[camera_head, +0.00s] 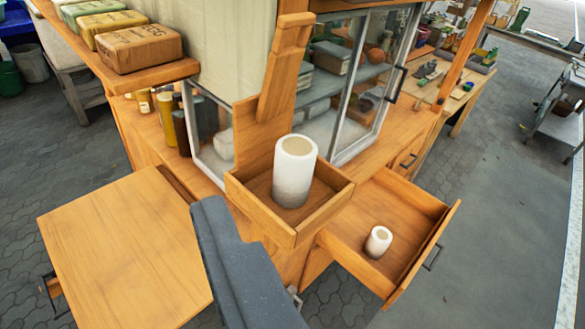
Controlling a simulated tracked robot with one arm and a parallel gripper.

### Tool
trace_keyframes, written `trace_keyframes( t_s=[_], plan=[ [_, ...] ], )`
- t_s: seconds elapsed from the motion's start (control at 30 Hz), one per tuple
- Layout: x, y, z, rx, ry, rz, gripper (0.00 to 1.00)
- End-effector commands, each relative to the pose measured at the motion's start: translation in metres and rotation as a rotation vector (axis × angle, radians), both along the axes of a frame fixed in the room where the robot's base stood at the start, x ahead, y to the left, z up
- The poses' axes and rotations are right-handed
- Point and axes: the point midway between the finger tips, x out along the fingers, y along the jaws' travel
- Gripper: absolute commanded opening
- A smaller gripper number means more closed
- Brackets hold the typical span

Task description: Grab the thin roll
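Two white rolls stand upright. The larger, thicker roll (293,172) stands in a shallow wooden tray (266,222) with a tall back piece. The smaller, thinner roll (378,242) stands in an open wooden drawer (418,254), lower and to the right. A dark grey part of my gripper (236,262) rises from the bottom edge, left of the drawer and just below the tray in the picture. It is apart from the thin roll in the picture. Its two fingertips cannot be told apart, and nothing is visibly held.
A wooden board (125,250) extends at lower left. Clay blocks (138,48) lie on a shelf at upper left. A glass-fronted cabinet (340,90) stands behind the tray. Open paved floor (490,200) lies right of the drawer.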

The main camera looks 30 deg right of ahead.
Motion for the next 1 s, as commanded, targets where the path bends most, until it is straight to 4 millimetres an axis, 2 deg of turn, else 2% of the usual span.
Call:
trace_keyframes(
  t_s=[0.17,0.27,0.4,0.6,0.8,1.0],
  plan=[
    [0.033,-0.043,-0.01,-0.002,0.054,0.019,0.77],
    [0.056,-0.08,-0.026,-0.005,0.094,0.037,0.77],
    [0.083,-0.13,-0.057,-0.007,0.136,0.066,0.77],
    [0.102,-0.181,-0.101,-0.005,0.16,0.1,0.77],
    [0.108,-0.204,-0.128,-0.003,0.162,0.116,0.77],
    [0.119,-0.206,-0.139,-0.005,0.158,0.12,0.77]
  ],
)
